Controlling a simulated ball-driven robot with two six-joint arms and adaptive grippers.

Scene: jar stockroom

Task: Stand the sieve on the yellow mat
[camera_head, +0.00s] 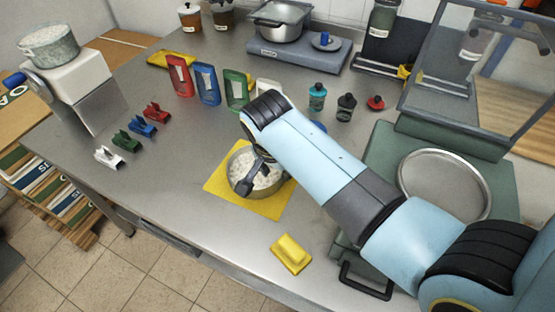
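A round metal vessel (242,190) with white pieces inside, which I take for the sieve, is upright on the yellow mat (267,207). My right gripper (247,182) reaches down over it from above, with its dark fingers at the white pieces and the left part of the rim. The arm covers the vessel's upper right side. I cannot tell whether the fingers are closed on it. My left gripper is not in view.
A yellow block (290,254) lies near the table's front edge. Red, blue and green holders (208,84) stand behind the mat, small clips (125,141) lie to the left. A green scale with a round pan (445,185) stands right. A white scale (75,78) bears another vessel.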

